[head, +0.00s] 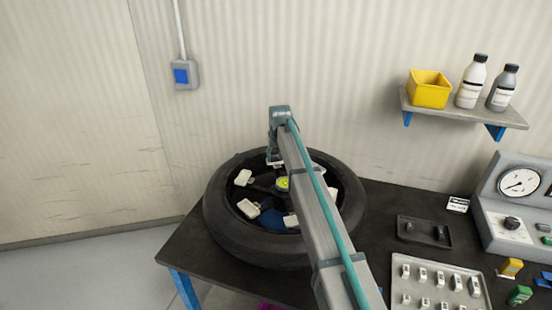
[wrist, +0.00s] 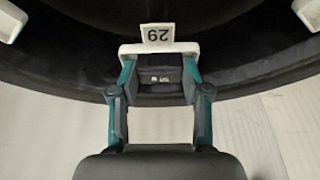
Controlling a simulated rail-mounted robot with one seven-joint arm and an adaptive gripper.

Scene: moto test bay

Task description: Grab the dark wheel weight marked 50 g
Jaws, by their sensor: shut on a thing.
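In the wrist view a small dark block (wrist: 160,75), which looks like a dark wheel weight, sits between the two fingers of my gripper (wrist: 158,84). The gripper is shut on it. A small pale marking shows on the block, too small to read surely. A white holder (wrist: 130,49) with an upside-down number plate (wrist: 158,34) stands right behind the block; I cannot tell whether they touch. In the head view my arm reaches over the black-tyred wheel (head: 235,238), and the arm mostly hides the gripper and the block.
Several white holders, such as one at the left (head: 243,177), sit inside the wheel. The wheel lies on a dark bench (head: 380,200). To the right are a small black tray (head: 424,231), a grey tray of weights (head: 398,267) and a gauge console (head: 518,182). A shelf (head: 460,111) hangs above.

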